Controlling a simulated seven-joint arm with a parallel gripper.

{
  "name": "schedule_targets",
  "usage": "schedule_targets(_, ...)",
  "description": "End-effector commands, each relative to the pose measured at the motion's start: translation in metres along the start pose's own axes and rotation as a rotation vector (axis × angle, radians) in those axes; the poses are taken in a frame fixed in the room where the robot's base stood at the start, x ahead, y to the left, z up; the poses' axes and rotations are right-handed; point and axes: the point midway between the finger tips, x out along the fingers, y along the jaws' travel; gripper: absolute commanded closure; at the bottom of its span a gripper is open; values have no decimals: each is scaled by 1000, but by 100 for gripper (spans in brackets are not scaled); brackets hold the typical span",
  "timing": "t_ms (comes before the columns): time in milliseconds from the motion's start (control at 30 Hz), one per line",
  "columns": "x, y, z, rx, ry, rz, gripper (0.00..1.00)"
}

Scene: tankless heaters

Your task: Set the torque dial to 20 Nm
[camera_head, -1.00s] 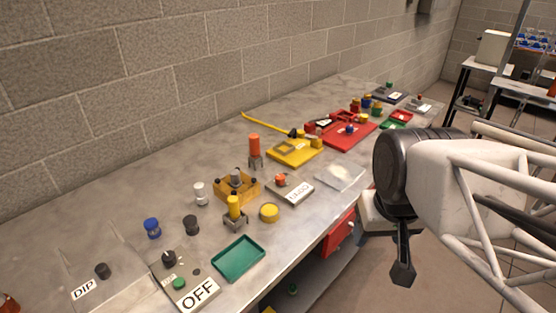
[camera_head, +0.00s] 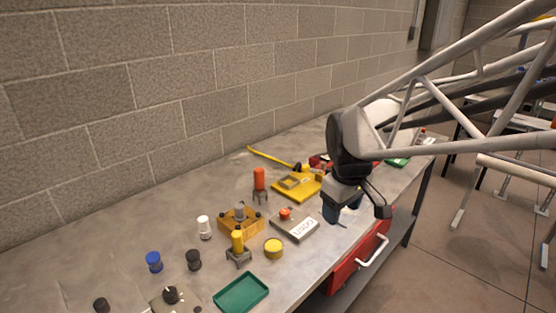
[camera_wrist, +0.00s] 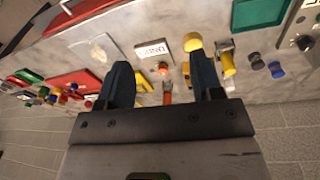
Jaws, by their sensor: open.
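I cannot read a torque scale on any control, so I cannot tell for sure which is the torque dial. A black knob with a pale mark (camera_head: 171,294) sits on a panel at the bottom left of the head view, cut off by the frame edge. A black knob on a panel also shows at the wrist view's right edge (camera_wrist: 303,42). My gripper (camera_head: 358,207) hangs near the bench's front edge, well to the right of that knob. In the wrist view my gripper (camera_wrist: 163,72) has its two blue fingers wide apart, with nothing held.
A green tray (camera_head: 241,292), yellow cap (camera_head: 273,248), yellow cylinder on a stand (camera_head: 238,241), orange cylinder (camera_head: 259,179), labelled block with a red button (camera_head: 296,228), and blue (camera_head: 154,262) and black (camera_head: 193,260) caps stand on the bench. A red drawer (camera_head: 357,262) lies below.

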Motion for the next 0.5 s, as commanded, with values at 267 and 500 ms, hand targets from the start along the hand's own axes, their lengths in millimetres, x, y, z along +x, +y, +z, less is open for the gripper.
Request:
schedule_targets(267, 24, 16, -56, -208, -25, -24, 40)
schedule_targets(500, 50, 27, -104, -389, -41, -46, 40)
